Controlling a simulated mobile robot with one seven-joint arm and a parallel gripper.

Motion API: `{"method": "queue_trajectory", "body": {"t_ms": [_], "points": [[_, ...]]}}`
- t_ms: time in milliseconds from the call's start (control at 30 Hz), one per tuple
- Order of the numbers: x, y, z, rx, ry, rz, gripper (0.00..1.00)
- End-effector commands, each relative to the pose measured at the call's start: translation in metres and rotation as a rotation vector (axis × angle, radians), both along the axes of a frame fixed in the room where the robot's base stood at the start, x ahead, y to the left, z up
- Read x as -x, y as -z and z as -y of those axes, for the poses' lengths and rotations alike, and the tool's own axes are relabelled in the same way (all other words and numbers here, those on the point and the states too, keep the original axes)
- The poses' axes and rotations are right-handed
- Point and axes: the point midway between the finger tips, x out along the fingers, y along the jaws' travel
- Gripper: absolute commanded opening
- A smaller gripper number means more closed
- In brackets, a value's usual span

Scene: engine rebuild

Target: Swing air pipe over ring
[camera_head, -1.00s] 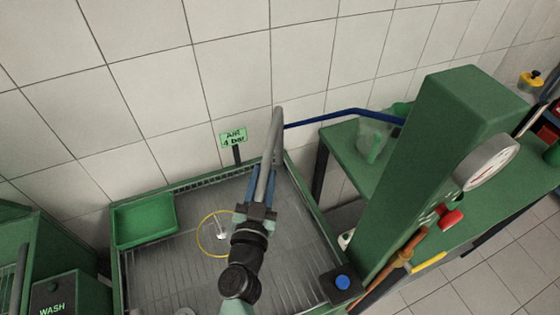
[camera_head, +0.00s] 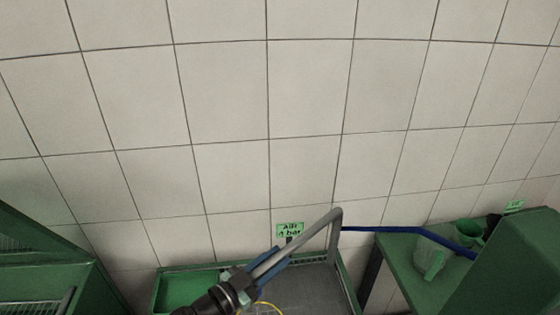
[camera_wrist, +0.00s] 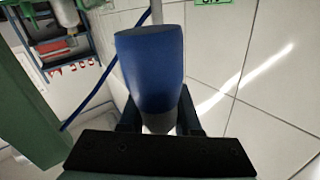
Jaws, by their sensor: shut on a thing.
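The air pipe (camera_head: 334,220) is a bent grey tube rising at the back of the wash tray, with one arm slanting down to the left. My gripper (camera_head: 258,270) is shut on this slanting arm. In the wrist view a blue sleeve (camera_wrist: 152,70) sits between the fingers of my gripper (camera_wrist: 158,118). The yellow ring (camera_head: 262,304) shows only as a small arc at the bottom of the head view, below and right of my gripper. The rest of the ring is cut off by the picture edge.
A blue hose (camera_head: 405,231) runs from the pipe to the right. A green tray (camera_head: 185,290) sits at the left of the basin. The "AIR 4 bar" sign (camera_head: 290,230) stands behind, before a tiled wall. A green bench (camera_head: 400,265) stands at the right.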

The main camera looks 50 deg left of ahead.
Motion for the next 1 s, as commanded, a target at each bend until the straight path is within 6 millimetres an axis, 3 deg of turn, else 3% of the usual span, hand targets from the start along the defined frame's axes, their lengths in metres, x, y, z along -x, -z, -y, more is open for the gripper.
{"method": "queue_trajectory", "body": {"t_ms": [533, 567, 700, 1000], "points": [[0.0010, -0.0005, -0.0054, -0.006, 0.018, -0.009, 0.00], [0.0011, -0.0006, -0.0056, -0.006, 0.017, -0.008, 0.37], [0.0015, -0.0001, -0.0054, -0.004, 0.017, -0.008, 0.59], [0.0032, 0.0009, -0.0049, -0.002, 0.017, -0.008, 0.59]]}}
